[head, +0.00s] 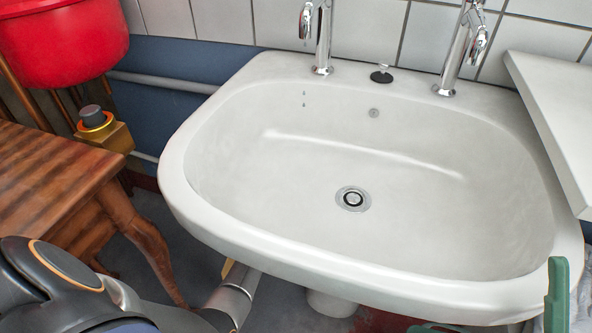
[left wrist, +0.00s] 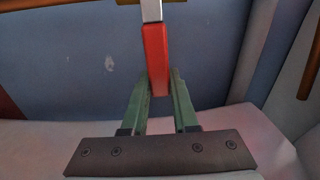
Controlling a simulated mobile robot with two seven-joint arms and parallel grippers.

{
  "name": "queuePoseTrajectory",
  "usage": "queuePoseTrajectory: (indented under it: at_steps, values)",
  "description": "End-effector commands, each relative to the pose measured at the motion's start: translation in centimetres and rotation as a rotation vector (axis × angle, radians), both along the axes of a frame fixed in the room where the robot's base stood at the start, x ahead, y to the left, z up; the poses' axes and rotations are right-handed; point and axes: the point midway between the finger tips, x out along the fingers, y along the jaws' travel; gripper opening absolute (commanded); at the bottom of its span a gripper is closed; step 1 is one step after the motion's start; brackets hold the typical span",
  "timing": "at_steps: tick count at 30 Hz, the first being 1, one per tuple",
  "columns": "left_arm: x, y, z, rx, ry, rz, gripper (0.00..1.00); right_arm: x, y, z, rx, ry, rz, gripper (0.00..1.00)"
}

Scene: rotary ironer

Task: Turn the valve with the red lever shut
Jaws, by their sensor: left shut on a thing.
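In the left wrist view, the red lever (left wrist: 156,50) runs down from a pale metal shank (left wrist: 151,10). A sliver of brass at the top edge may be the valve body. My left gripper (left wrist: 159,85) has its green fingers on both sides of the red lever and is shut on it. In the head view my left arm reaches under the sink's front left edge, and the gripper and lever are hidden there. My right gripper (head: 495,305) is at the bottom right by the sink rim, its green fingers wide apart, cut by the frame.
A white sink (head: 280,255) with two chrome taps fills the middle. A wooden table (head: 60,175) stands at the left, beside a brass block with a dark knob (head: 95,120) and a red tub (head: 65,45). A white slab (head: 550,120) juts in at the right.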

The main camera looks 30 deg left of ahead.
Motion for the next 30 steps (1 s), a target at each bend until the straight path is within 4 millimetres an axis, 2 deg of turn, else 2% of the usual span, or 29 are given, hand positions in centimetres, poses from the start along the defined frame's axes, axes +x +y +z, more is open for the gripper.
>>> queuePoseTrajectory:
  at_steps: [6, 7, 14, 30]
  values:
    - [0.09, 0.10, 0.21, 0.001, -0.003, 0.001, 0.00, 0.00, 0.00, 0.01, 0.002, 0.002, 0.000, 0.37]
    - [0.09, 0.10, 0.21, 0.001, -0.003, 0.001, 0.31, -0.01, 0.00, 0.01, 0.002, 0.002, 0.000, 0.37]
    - [0.05, 0.07, 0.12, -0.001, -0.002, 0.001, 0.56, 0.00, 0.00, -0.02, 0.002, 0.002, 0.001, 0.37]
    - [-0.24, 0.44, 0.03, 0.000, 0.000, -0.002, 0.57, -0.01, -0.02, 0.11, 0.003, 0.004, 0.001, 0.37]
